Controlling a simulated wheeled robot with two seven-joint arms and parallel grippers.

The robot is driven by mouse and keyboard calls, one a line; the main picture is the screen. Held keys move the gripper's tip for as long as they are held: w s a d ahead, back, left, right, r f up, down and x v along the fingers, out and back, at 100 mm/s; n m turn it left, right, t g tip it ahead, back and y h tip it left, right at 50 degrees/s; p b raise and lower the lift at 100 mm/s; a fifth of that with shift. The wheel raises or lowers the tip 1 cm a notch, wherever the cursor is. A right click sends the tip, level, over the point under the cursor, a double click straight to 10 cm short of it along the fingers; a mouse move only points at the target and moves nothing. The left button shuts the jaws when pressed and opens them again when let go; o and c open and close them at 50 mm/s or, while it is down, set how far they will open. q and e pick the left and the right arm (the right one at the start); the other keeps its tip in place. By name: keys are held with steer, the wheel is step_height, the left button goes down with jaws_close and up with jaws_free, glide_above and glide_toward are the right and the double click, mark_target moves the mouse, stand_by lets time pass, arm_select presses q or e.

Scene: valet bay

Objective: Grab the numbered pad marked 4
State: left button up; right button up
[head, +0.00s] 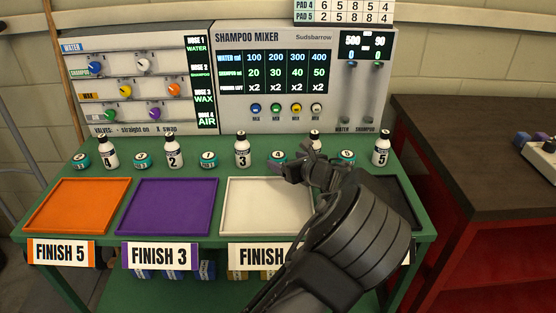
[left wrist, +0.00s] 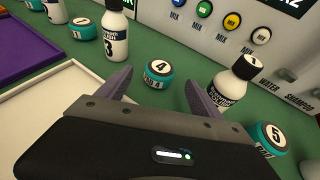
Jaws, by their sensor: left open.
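The pad marked 4 (left wrist: 157,74) is a small round teal tub with a white top, standing on the green bench. In the head view the pad marked 4 (head: 277,155) is partly hidden by my left gripper (head: 287,167). In the left wrist view my left gripper (left wrist: 155,88) is open, with its two fingers spread to either side of the pad. The pad lies just beyond and between the fingertips, and I see no contact. My right gripper is not in view.
A white bottle marked 3 (left wrist: 115,25) and another white bottle (left wrist: 232,82) flank the pad. The pad marked 5 (left wrist: 266,138) is further right. A white tray (head: 240,215) lies in front, and the shampoo mixer panel (head: 225,110) stands behind.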

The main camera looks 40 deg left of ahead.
mark_target(279, 156)
arm_select(q)
steer(key=x, duration=0.5)
steer(key=shift+a+r, duration=0.1)
steer(key=shift+a, duration=0.05)
stand_by(0.4)
steer(key=c, duration=1.4)
steer(key=shift+r, duration=0.15)
steer(key=shift+c, duration=0.2)
step_height(279, 156, up, 10)
steer(key=shift+f+p, duration=0.15)
steer(key=shift+p, duration=0.75)
